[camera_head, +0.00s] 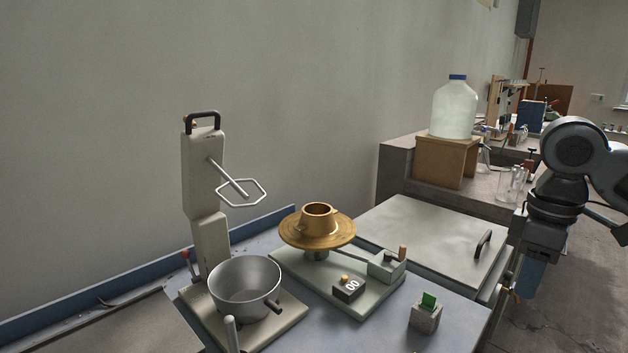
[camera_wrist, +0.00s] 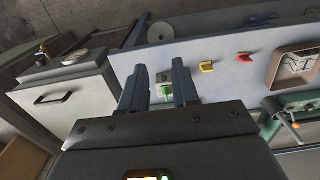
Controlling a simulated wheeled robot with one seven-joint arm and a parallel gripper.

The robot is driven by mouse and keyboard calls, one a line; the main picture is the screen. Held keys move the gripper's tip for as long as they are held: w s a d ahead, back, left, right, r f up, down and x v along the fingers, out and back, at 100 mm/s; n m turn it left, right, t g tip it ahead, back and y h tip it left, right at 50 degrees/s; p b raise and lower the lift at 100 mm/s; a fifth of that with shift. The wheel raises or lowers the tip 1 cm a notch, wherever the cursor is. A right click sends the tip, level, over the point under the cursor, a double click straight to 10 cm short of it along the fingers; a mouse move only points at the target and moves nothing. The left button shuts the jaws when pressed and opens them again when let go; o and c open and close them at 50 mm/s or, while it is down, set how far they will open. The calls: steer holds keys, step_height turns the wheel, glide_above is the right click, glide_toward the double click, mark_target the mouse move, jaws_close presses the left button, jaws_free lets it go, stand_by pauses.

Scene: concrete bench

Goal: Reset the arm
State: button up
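My arm shows at the right of the head view, folded with its wrist hanging downward. My gripper (camera_head: 517,291) points down beside the right edge of the bench, clear of the things on it. In the wrist view, the two fingers of my gripper (camera_wrist: 159,84) stand apart with nothing held between them. A small grey block with a green top (camera_head: 426,314) sits on the bench. It also shows beyond the gap between the fingers in the wrist view (camera_wrist: 165,90).
A metal bowl (camera_head: 245,290) stands under a mixer-like stand (camera_head: 203,180) at the left. A brass dish (camera_head: 317,229) sits on a pale base. A handled grey lid (camera_head: 430,235) lies behind. A large bottle (camera_head: 454,108) stands on a wooden stool (camera_head: 444,160). Open floor (camera_head: 560,310) lies at right.

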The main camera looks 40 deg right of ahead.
steer(key=w+a+r+m+t+y, duration=0.1)
steer(key=w+a+r+t+y, duration=0.2)
steer(key=w+a+t, duration=0.7)
steer(key=w+a+r+t+y, duration=0.3)
steer(key=w+a+r+t, duration=0.1)
steer(key=w+a, duration=1.15)
steer(key=s+a+f+m+t+h, duration=0.3)
steer(key=a+f+m+h, duration=0.1)
steer(key=a+f+m, duration=0.35)
steer(key=s+f+h, duration=0.1)
steer(key=s+f, duration=0.1)
steer(key=s, duration=0.1)
steer(key=s+a+f+h, duration=0.1)
steer(key=s+f, duration=0.2)
steer(key=s, duration=0.1)
steer(key=s+a+f, duration=0.1)
steer(key=s+f, duration=0.1)
steer(key=s, duration=0.1)
steer(key=shift+s+f+g+h, duration=0.25)
steer(key=shift+f+g+h, duration=0.1)
steer(key=shift+g+h, duration=0.05)
steer(key=s+d+f+n+g, duration=0.1)
steer(key=s+n, duration=0.6)
steer(key=s, duration=1.4)
steer(key=shift+s+d+f+y, duration=0.35)
steer(key=shift+d+f, duration=0.25)
steer(key=shift+d, duration=0.25)
